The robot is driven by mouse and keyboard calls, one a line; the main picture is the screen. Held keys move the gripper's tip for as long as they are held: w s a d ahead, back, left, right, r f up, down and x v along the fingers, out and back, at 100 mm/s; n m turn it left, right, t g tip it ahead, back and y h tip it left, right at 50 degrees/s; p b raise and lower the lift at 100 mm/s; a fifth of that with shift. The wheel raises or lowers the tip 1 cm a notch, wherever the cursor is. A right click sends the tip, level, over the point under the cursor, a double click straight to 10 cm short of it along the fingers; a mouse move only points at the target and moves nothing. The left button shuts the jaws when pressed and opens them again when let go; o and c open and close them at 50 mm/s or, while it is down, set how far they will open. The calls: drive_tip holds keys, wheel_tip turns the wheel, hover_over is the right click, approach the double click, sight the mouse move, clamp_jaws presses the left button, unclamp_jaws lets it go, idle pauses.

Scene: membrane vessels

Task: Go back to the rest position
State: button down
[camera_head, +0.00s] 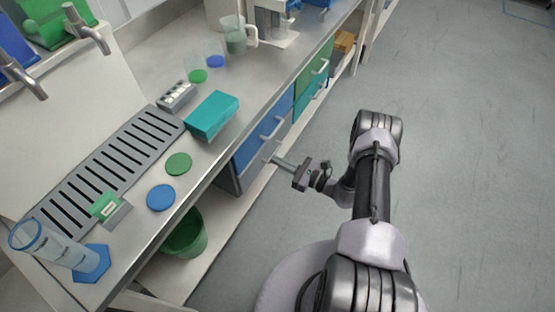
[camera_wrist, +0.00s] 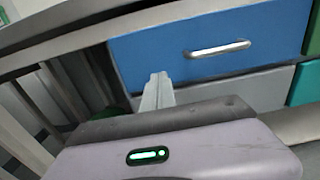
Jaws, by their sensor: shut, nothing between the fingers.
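My gripper (camera_head: 277,162) is shut and empty. In the head view it is in front of the bench, close to the blue drawer (camera_head: 262,137), and its fingers point left toward the bench. In the wrist view the gripper's fingers (camera_wrist: 157,88) are together, in front of the blue drawer (camera_wrist: 205,47) and below its handle. I cannot tell whether the fingertips touch the drawer front. The blue drawer looks closed.
The bench top holds a teal box (camera_head: 212,115), a green disc (camera_head: 178,164), a blue disc (camera_head: 161,197), a slotted grey rack (camera_head: 110,165) and a clear cylinder (camera_head: 50,245). A green bin (camera_head: 186,238) stands under the bench. The floor (camera_head: 465,150) to the right is clear.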

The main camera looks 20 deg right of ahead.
drive_tip(key=p+v, duration=0.1)
drive_tip(key=v, duration=0.5)
drive_tip(key=a+r+n+g+y, duration=0.1)
drive_tip(key=a+r+n+g, duration=0.3)
drive_tip(key=r, duration=0.4)
drive_tip(key=a+r+n+g, duration=0.3)
drive_tip(key=r+n+g, duration=0.1)
drive_tip(key=r, duration=0.3)
drive_tip(key=a+r+n+g+y, duration=0.1)
drive_tip(key=a+r+n+g, duration=0.35)
drive_tip(key=r, duration=0.35)
drive_tip(key=s+a+r+n+t+h, duration=0.3)
drive_tip(key=s+r+n+h, duration=0.8)
drive_tip(key=s+r, duration=0.6)
drive_tip(key=shift+s+a+r+t, duration=0.3)
drive_tip(key=shift+s+t, duration=0.15)
drive_tip(key=shift+s, duration=0.8)
